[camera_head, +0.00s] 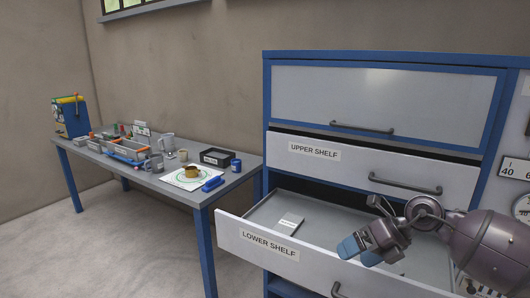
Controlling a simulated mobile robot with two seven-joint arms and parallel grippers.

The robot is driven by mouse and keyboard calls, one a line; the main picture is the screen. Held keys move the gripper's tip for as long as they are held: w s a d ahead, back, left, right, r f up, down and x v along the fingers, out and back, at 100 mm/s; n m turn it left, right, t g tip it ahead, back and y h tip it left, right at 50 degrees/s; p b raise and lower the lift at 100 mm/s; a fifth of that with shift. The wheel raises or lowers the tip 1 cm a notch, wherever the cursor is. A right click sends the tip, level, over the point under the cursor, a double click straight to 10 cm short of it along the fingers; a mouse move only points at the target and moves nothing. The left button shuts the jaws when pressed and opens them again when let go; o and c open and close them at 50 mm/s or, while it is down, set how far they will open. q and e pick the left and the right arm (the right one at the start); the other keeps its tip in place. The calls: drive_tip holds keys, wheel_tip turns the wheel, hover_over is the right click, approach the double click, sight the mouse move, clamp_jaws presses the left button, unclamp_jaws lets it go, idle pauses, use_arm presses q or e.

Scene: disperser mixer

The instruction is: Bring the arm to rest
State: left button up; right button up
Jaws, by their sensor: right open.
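My right gripper (357,247) comes in from the right on its dark grey arm. It is open and its blue fingertips are over the front of the pulled-out lower drawer, marked LOWER SHELF (228,228). I cannot tell whether the fingertips touch the drawer. Inside the drawer a small flat white item (291,221) lies toward the left. The gripper and arm hide the right part of the drawer. My left gripper is out of view.
The cabinet (267,120) has a drawer marked UPPER SHELF (345,165) slightly open above, and a closed top panel (385,95). At left a blue-legged table (200,195) holds mugs, a plate, a black tray (218,156) and tools. The floor (110,250) before the table is clear.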

drive_tip(key=s+a+r+m+t+y, duration=0.4)
drive_tip(key=a+m+t+y, duration=0.4)
drive_tip(key=m+t, duration=0.15)
drive_tip(key=s+d+f+m+t+h, duration=0.2)
drive_tip(key=s+d+f+m+h, duration=0.25)
drive_tip(key=d+m+h, duration=0.55)
drive_tip(key=s+d+f+m+t+h, duration=0.1)
drive_tip(key=s+d+f+m+h, duration=0.45)
drive_tip(key=m, duration=0.95)
drive_tip(key=s+f+m+g+h, duration=0.1)
drive_tip(key=s+f+m+g, duration=0.3)
drive_tip(key=s, duration=0.5)
drive_tip(key=s+f+m+g+h, duration=0.1)
drive_tip(key=s+f+g, duration=0.55)
drive_tip(key=s, duration=0.25)
use_arm(q)
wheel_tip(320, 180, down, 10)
drive_tip(key=b, duration=1)
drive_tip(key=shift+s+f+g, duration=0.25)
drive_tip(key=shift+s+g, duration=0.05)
use_arm(e)
drive_tip(key=w+f+t, duration=0.3)
drive_tip(key=f, duration=0.8)
drive_tip(key=w+f+t, duration=0.3)
drive_tip(key=f+t, duration=0.1)
drive_tip(key=f, duration=0.7)
drive_tip(key=shift+w+a+n+y, duration=0.15)
drive_tip(key=shift+a+n+y, duration=0.2)
